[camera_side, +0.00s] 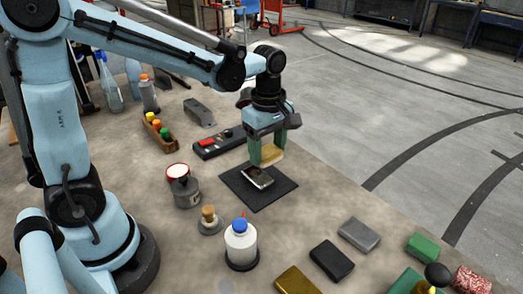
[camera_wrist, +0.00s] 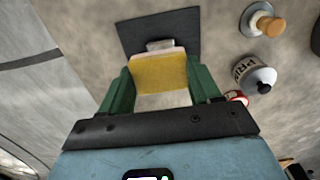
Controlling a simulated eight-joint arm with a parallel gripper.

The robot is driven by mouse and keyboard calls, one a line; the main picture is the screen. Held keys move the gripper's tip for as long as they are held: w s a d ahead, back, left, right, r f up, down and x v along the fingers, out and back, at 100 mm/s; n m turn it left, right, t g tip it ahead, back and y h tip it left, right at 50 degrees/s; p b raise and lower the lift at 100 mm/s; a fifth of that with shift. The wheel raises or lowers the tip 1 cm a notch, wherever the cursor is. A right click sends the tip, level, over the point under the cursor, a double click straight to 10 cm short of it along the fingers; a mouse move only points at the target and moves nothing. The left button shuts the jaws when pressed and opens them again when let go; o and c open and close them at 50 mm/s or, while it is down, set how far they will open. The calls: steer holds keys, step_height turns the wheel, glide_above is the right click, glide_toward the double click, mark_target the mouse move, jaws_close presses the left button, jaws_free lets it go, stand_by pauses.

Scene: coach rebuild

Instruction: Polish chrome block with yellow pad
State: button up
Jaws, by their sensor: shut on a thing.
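The chrome block (camera_side: 257,177) lies on a dark square mat (camera_side: 270,196) on the bench. My gripper (camera_side: 266,158) is above the block, near the far edge of the mat, with its green fingers shut on the yellow pad (camera_side: 270,153). In the wrist view the yellow pad (camera_wrist: 159,73) sits between the two green fingers. Part of the chrome block (camera_wrist: 160,45) shows just beyond the pad, and the pad hides the rest. I cannot tell whether the pad touches the block.
A white bottle with a blue cap (camera_side: 240,243), a wooden-knobbed tool (camera_side: 208,220) and a grey canister (camera_side: 185,190) stand left and in front of the mat. Dark, grey and gold blocks lie at the front right. A black tray (camera_side: 218,144) lies behind the mat.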

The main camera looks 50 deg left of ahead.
mark_target(267, 183)
step_height(267, 183, down, 7)
steer(key=shift+f, duration=0.15)
steer(key=shift+a, duration=0.3)
steer(key=shift+c, duration=0.4)
steer(key=shift+a+f, duration=0.2)
steer(key=shift+a, duration=3.2)
steer(key=shift+d, duration=2.15)
steer(key=shift+d+r, duration=0.2)
steer(key=shift+d, duration=1.4)
steer(key=shift+r, duration=3.95)
